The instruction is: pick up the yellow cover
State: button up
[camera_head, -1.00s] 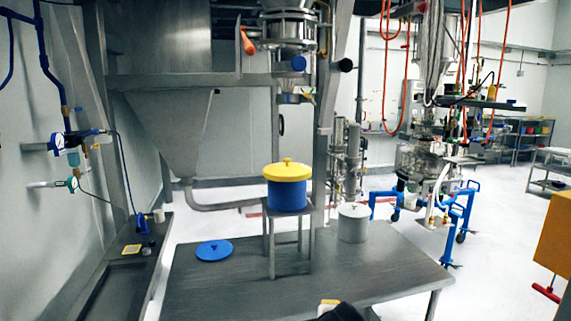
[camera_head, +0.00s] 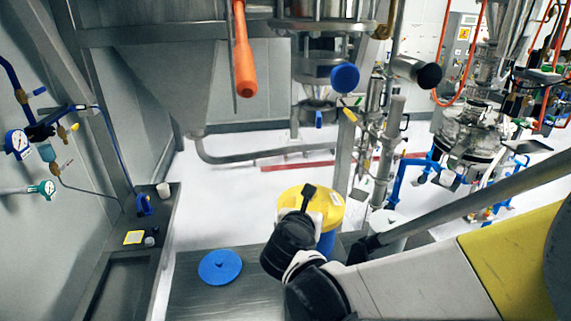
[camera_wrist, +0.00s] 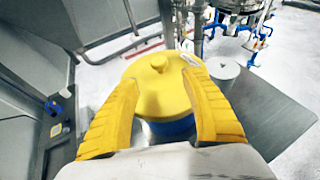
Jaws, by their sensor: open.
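The yellow cover (camera_head: 326,206) sits on top of a blue container (camera_head: 327,243), partly hidden behind my arm in the head view. In the wrist view the yellow cover (camera_wrist: 160,88), with a round knob on its middle, lies on the blue container (camera_wrist: 172,130). My gripper (camera_wrist: 161,75) is open, with one yellow finger on each side of the cover. I cannot tell whether the fingers touch the cover. In the head view my gripper (camera_head: 307,192) is over the cover, its fingers mostly hidden by the wrist.
A blue lid (camera_head: 220,267) lies on the metal table (camera_head: 190,299) to the left. A white container (camera_wrist: 222,72) stands to the right of the cover. An orange handle (camera_head: 243,60) and a steel sifter (camera_head: 320,40) hang above and behind.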

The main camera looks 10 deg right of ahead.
jog(key=x, duration=0.3)
jog(key=shift+w+d+f, duration=0.1)
jog(key=shift+w+f, duration=0.1)
jog(key=shift+w+d+f, duration=0.1)
jog(key=shift+w+d, duration=0.2)
jog(key=shift+w, duration=0.35)
jog(key=p+x, duration=0.1)
jog(key=x, duration=0.3)
jog(key=shift+w, duration=0.3)
jog(key=shift+s, duration=0.15)
jog(key=c, duration=0.3)
grip_shut()
